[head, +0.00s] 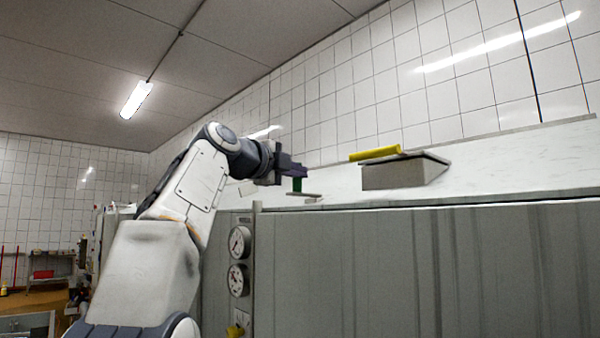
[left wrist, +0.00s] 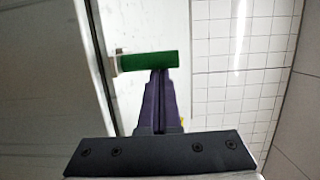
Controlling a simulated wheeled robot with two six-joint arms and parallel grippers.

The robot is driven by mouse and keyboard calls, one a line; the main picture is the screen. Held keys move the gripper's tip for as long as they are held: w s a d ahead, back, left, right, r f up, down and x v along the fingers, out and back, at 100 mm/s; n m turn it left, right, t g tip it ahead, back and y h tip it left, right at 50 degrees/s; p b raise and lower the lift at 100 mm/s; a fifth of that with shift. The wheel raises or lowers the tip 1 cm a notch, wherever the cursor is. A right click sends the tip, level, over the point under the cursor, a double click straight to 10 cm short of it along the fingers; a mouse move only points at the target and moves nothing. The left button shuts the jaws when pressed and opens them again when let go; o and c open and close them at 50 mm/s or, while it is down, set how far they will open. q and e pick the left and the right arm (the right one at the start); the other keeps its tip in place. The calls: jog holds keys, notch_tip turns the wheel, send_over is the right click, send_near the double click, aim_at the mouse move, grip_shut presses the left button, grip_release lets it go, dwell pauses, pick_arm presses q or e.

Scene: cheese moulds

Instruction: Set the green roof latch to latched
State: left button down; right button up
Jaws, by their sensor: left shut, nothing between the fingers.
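The green roof latch (head: 297,185) is a small green bar on top of the grey cabinet, beside a small plate near its left end. My left gripper (head: 303,171) is shut and empty, its purple fingers right at the green latch, in the head view partly in front of or above it. In the left wrist view the green latch (left wrist: 140,62) lies crosswise at the tips of my closed fingers (left wrist: 161,72). I cannot tell whether they touch. My right gripper is not in view.
A yellow bar (head: 375,153) lies on a grey box (head: 392,175) on the roof, to the right. The cabinet front (head: 420,275) has two gauges (head: 239,242) and a yellow knob (head: 235,330) at its left. A white tiled wall (head: 400,80) stands behind.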

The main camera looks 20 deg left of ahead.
pick_arm(q)
jog(key=shift+a, duration=0.1)
jog(key=s+d+b, duration=0.1)
jog(key=d+b, duration=0.1)
jog(key=d, duration=0.2)
jog(key=s+a+b, duration=0.2)
jog(key=s+a, duration=0.3)
jog(key=s, duration=0.3)
jog(key=shift+s, duration=0.2)
jog(key=shift+a, duration=0.1)
